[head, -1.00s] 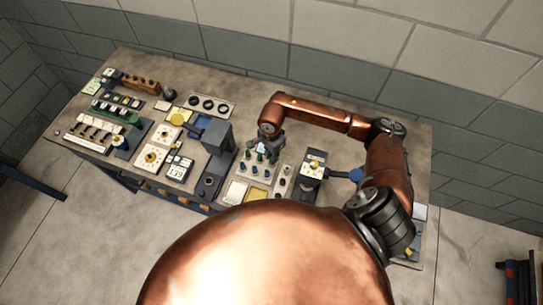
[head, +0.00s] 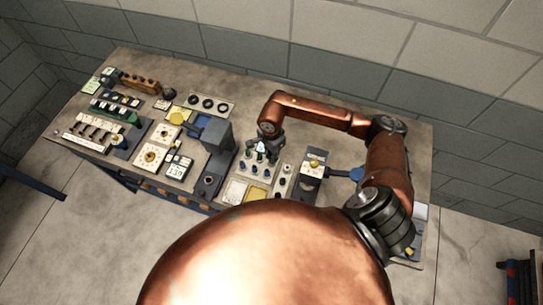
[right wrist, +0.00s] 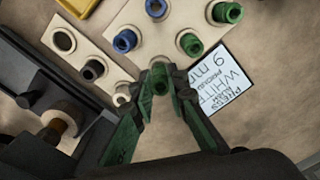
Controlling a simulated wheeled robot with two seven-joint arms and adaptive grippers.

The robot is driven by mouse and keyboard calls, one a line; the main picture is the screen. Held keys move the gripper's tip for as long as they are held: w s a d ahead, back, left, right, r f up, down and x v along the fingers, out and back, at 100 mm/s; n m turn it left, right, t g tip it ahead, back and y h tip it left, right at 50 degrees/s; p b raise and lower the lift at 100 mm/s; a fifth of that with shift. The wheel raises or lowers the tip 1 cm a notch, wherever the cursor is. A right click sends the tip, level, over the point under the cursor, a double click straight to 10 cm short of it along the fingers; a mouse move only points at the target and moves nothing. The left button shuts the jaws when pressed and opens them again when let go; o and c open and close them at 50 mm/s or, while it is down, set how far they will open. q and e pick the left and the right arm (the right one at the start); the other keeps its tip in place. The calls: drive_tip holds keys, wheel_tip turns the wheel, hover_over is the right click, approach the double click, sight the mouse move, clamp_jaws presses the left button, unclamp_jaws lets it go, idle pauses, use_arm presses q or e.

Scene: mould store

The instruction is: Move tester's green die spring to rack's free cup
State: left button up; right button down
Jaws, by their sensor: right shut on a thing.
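My right gripper (head: 263,147) is over the back right part of the pale spring rack (head: 236,170). In the right wrist view its fingers (right wrist: 160,90) are shut on a green die spring (right wrist: 160,78), held upright at the end of the rack's green row. A pale cup rim shows just behind the spring; I cannot tell whether the spring is seated in it. My left gripper is not in view.
Other green springs (right wrist: 190,43) and blue springs (right wrist: 125,41) stand in nearby cups, close to my fingers. A white label card (right wrist: 222,78) lies beside the rack. A dial device (head: 313,165) stands to the right. Bare bench lies behind the rack.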

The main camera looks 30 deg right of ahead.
drive_tip(key=shift+f+b, duration=0.2)
drive_tip(key=shift+b, duration=0.55)
idle(1.3)
drive_tip(key=shift+f+b, duration=0.75)
drive_tip(key=shift+b, duration=0.1)
idle(0.4)
drive_tip(key=c, duration=1.8)
unclamp_jaws()
drive_tip(key=shift+o, duration=0.4)
drive_tip(key=o, duration=0.3)
drive_tip(key=shift+r, duration=0.1)
drive_tip(key=shift+r+p, duration=1.55)
drive_tip(key=shift+r, duration=2.15)
